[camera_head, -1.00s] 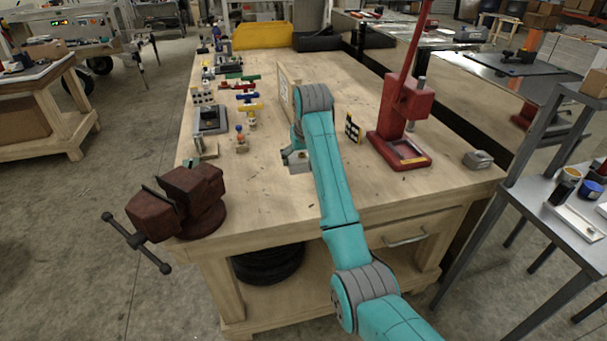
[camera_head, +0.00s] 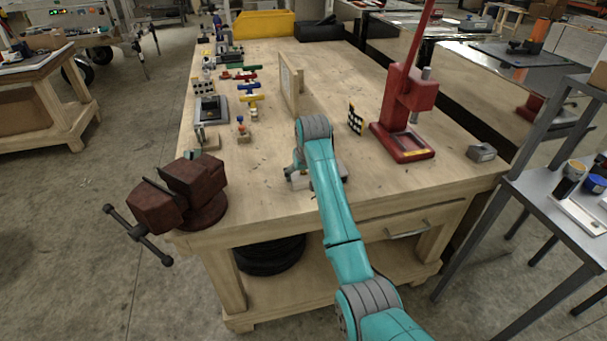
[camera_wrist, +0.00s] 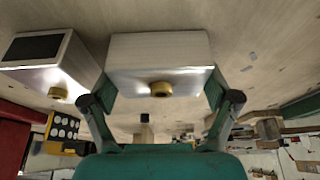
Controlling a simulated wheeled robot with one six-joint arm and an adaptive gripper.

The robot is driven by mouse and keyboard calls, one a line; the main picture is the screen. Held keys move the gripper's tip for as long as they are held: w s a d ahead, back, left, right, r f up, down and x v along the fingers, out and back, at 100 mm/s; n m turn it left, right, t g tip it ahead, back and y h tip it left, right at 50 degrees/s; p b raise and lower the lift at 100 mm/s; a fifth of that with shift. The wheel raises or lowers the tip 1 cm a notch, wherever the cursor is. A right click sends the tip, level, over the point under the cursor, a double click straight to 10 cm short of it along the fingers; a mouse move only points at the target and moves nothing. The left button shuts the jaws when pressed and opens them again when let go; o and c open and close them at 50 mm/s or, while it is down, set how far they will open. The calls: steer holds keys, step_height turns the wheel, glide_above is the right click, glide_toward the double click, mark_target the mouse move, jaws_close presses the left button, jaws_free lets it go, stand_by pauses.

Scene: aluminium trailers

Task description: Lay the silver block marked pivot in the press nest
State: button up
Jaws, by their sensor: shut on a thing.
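My gripper (camera_wrist: 160,98) is shut on a silver block (camera_wrist: 158,50) with a brass stud on its near face, one finger at each side. No pivot mark can be read on it. In the head view the held block (camera_head: 299,180) is partly hidden by my arm, low over the table's front middle; whether it touches the wood I cannot tell. A second silver block (camera_wrist: 48,62) with a dark panel and brass stud is close on the left in the wrist view. The red press (camera_head: 408,95) stands to the right, with its framed base (camera_head: 405,153) at its foot.
A dark red vise (camera_head: 178,196) is at the table's front left corner. A wooden upright panel (camera_head: 291,85) and a dotted plate (camera_head: 355,120) stand behind my gripper. A small grey block (camera_head: 482,152) lies right of the press. Wood between my gripper and the press is mostly clear.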

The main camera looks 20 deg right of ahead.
steer(key=o, duration=1.1)
steer(key=shift+f, duration=0.1)
steer(key=shift+o, duration=0.5)
